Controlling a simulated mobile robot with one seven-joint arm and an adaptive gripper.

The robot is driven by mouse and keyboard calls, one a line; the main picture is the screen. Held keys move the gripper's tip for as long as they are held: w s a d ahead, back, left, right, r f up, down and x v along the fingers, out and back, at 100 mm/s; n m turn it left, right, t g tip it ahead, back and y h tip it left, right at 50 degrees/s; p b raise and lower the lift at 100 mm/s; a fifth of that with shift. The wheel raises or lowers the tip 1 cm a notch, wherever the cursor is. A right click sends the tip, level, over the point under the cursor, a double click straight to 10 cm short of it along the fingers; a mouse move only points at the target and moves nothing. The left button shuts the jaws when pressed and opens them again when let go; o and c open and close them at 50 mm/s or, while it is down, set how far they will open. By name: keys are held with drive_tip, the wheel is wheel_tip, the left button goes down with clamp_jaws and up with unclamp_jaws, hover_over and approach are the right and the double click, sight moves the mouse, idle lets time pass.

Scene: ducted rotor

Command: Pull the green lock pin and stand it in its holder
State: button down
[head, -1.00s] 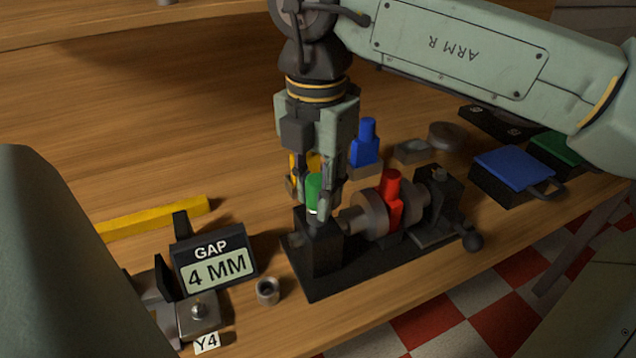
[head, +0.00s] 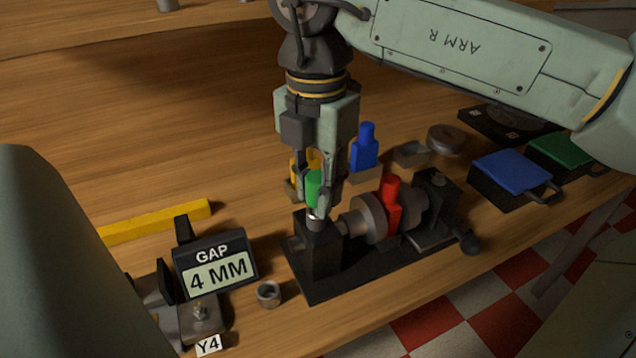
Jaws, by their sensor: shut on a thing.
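The green lock pin (head: 314,188) is upright between the fingers of my gripper (head: 316,195), which is shut on it. A short metal shank shows below the green part, just over the black block at the left end of the dark fixture (head: 322,262). I cannot tell whether the shank's lower end is still in the block. A small grey metal cup with a round hole (head: 268,293), which may be the holder, stands on the table left of the fixture and looks empty.
A red piece (head: 390,203) stands at the rotor on the fixture. Blue (head: 364,150) and yellow (head: 297,166) pieces stand behind my gripper. The gap display (head: 217,268) is left of the cup. A yellow bar (head: 155,220) lies behind the display. The table's back left is clear.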

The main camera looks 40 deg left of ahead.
sight(319, 175)
drive_tip(key=shift+r+p, duration=1.2)
drive_tip(key=shift+r, duration=0.7)
drive_tip(key=shift+w, duration=0.1)
